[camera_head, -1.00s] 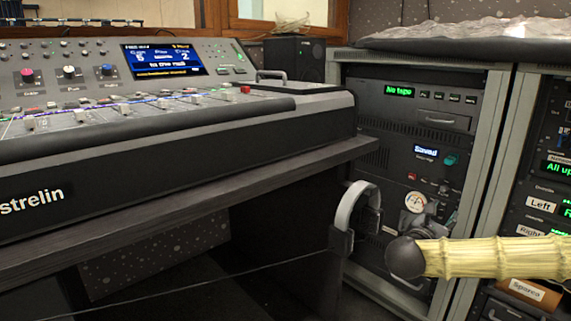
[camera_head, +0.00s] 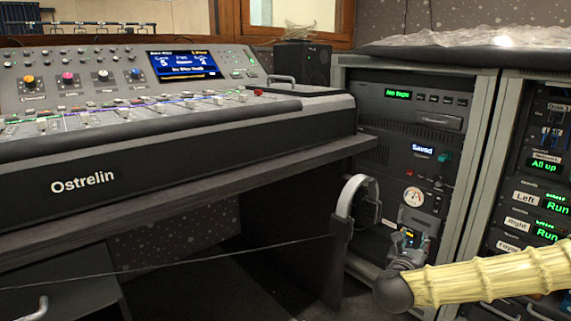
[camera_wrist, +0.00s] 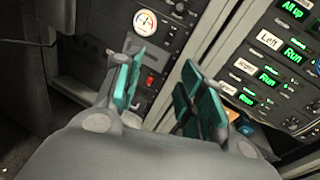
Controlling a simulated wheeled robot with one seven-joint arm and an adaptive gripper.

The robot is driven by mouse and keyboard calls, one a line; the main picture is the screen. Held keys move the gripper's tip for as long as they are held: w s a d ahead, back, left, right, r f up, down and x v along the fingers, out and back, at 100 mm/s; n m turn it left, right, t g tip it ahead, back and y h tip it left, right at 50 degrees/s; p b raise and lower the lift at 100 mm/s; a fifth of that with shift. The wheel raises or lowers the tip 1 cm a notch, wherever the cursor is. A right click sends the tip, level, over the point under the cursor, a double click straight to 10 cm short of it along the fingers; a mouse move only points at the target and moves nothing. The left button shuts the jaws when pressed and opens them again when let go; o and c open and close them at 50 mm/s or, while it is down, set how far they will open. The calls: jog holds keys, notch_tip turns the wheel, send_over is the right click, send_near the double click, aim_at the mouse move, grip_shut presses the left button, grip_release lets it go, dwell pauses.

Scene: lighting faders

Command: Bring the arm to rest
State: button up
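My arm, in a ribbed cream sleeve with a dark rounded end, reaches in from the lower right of the head view. My gripper (camera_head: 410,240) is small there, in front of the lower part of the left rack, and partly hidden by my arm. In the wrist view my gripper (camera_wrist: 160,80) has its two teal-padded fingers apart, with nothing visible between them. The rack front with a round gauge (camera_wrist: 145,22) shows beyond the fingers. The mixing console (camera_head: 150,165), marked Ostrelin, stands at the left, apart from my gripper.
Headphones (camera_head: 357,200) hang at the desk's right end, left of my gripper. The left rack (camera_head: 425,120) and right rack (camera_head: 535,180) stand close behind my arm. A thin cable (camera_head: 180,259) crosses below the desk. Open floor shows beneath the desk.

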jog(key=s+a+f+n+g+y+p, duration=0.1)
jog(key=s+a+f+n+y+p, duration=0.1)
jog(key=s+a+f+n+y, duration=0.55)
jog(key=s+a+f+n+g+y+p, duration=0.1)
jog(key=s+a+f+n+y+p, duration=0.1)
jog(key=a+f+n, duration=0.9)
jog(key=s+a+f+n+g+y+p, duration=0.25)
jog(key=s+f+n+g, duration=0.25)
jog(key=s+f+n, duration=0.65)
jog(key=s+d+f+n+g+h+p, duration=0.15)
jog(key=s+d+n+g, duration=0.3)
jog(key=s, duration=0.75)
jog(key=s+d+f+n+g+h+p, duration=0.15)
jog(key=s+d+n+g, duration=0.35)
jog(key=s, duration=0.7)
notch_tip(320, 180, up, 38)
jog(key=n+t+p, duration=0.1)
jog(key=t+p, duration=0.1)
jog(key=p, duration=3.6)
jog(key=shift+s+p, duration=0.2)
jog(key=shift+p, duration=0.2)
